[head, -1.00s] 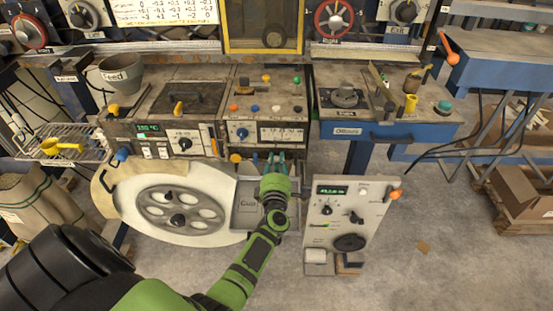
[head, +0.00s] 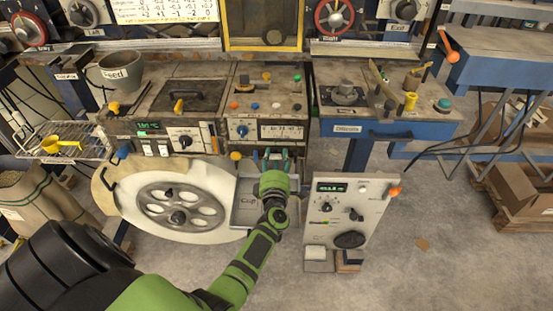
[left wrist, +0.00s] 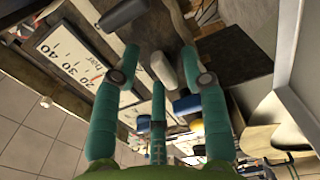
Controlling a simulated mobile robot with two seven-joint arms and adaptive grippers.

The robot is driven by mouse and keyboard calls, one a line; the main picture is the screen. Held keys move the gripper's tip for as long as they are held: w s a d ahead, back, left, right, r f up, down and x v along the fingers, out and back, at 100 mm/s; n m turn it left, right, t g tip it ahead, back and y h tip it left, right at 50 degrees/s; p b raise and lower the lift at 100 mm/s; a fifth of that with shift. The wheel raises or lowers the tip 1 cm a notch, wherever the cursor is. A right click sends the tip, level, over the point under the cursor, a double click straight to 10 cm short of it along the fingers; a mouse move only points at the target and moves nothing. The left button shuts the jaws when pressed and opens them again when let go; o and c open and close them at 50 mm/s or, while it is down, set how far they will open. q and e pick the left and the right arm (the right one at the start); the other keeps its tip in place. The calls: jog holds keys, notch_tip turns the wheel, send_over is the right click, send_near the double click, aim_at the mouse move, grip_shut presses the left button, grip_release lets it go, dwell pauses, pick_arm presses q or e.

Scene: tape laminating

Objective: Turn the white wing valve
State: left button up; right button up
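My left gripper (head: 271,157) is in front of the machine's lower front edge, below the number scale and above the grey tray (head: 240,216). In the left wrist view its teal fingers (left wrist: 160,62) are spread apart. A white, rounded handle (left wrist: 163,69), which looks like the white wing valve, lies between the fingertips. Clear contact with the fingers cannot be seen. My right gripper is not in view.
A yellow knob (head: 236,156) is just left of the gripper. The grey control box (head: 350,215) with a display stands to the right, and the large white disc housing (head: 125,205) to the left.

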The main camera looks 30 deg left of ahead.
pick_arm(q)
jog(key=shift+d, duration=0.1)
jog(key=v, duration=0.7)
jog(key=shift+s, duration=0.25)
